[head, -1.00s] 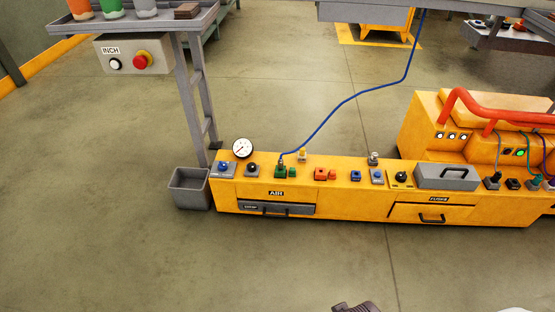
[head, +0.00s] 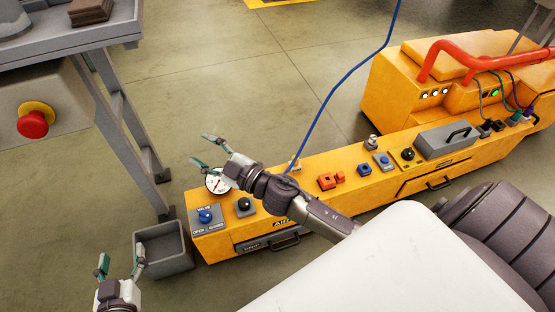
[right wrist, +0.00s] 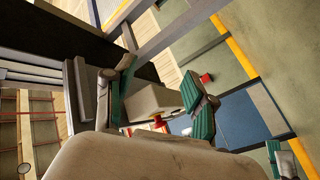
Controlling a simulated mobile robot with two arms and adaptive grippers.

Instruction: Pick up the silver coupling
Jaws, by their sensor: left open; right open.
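A small silver fitting, which looks like the silver coupling (head: 372,141), stands upright on the top of the yellow bench (head: 325,165) in the head view. My right gripper (head: 209,153) is open and empty. It appears over the left end of the bench, in front of the gauge, well left of the silver fitting. Its green-padded fingers also show spread in the right wrist view (right wrist: 160,88), where no coupling shows. My left gripper (head: 121,261) is open and empty at the lower left, beside the grey bin. My right arm hides part of the bench top near the blue hose.
A grey bin (head: 168,254) stands at the bench's left end. A grey table (head: 60,50) and a box with a red button (head: 34,123) are at the left.

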